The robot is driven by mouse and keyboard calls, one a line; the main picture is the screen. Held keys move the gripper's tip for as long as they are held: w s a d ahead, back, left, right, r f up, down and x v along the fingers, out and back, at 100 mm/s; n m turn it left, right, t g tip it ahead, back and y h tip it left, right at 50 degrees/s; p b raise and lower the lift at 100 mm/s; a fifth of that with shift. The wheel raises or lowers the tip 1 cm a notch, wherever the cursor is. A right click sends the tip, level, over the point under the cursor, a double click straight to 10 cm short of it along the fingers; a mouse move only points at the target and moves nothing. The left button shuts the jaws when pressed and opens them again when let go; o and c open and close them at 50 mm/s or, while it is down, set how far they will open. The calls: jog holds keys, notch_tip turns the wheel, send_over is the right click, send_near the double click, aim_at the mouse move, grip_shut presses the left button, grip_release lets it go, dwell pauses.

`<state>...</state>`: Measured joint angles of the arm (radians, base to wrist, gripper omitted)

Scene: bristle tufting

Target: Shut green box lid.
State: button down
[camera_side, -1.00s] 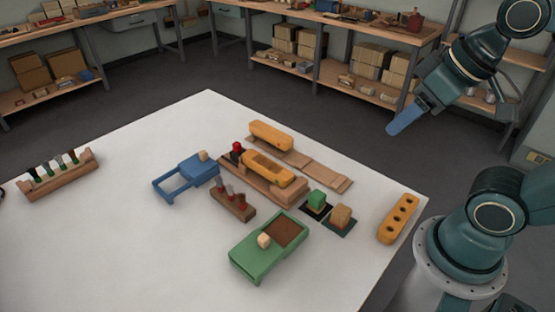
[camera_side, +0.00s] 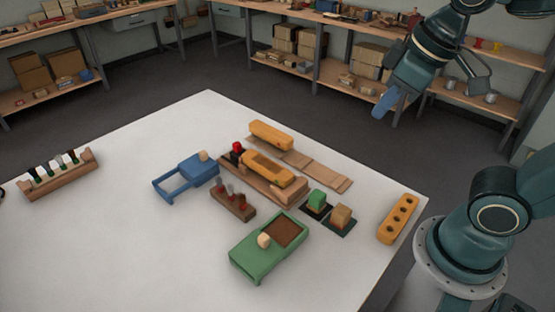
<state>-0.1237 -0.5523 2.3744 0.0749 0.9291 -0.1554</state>
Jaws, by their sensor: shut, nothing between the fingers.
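The green box (camera_side: 262,268) sits on the white table near its front right part. The lid is slid toward the lower left, so a brown inside (camera_side: 286,232) shows at the upper right end. My gripper (camera_side: 380,112) is shut and empty, with blue fingers pointing down and left. It is in the air at the upper right, far above and away from the green box.
Behind the box are a rack with several dark red-topped pieces (camera_side: 233,205), a blue frame with a lid (camera_side: 198,169), yellow pieces on a wooden base (camera_side: 268,170), and green and tan blocks (camera_side: 317,199). A yellow block with holes (camera_side: 398,219) stands right. The left front table is clear.

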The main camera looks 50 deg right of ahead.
jog(key=w+a+f+n+g+h, duration=0.1)
jog(key=w+a+f+n+g, duration=0.3)
jog(key=w+a+n, duration=0.6)
jog(key=w+a+f+n+h, duration=0.2)
jog(key=a+f+n, duration=0.3)
jog(key=a+f, duration=1)
jog(key=a+h, duration=0.1)
jog(key=a, duration=0.3)
jog(key=shift+n, duration=0.3)
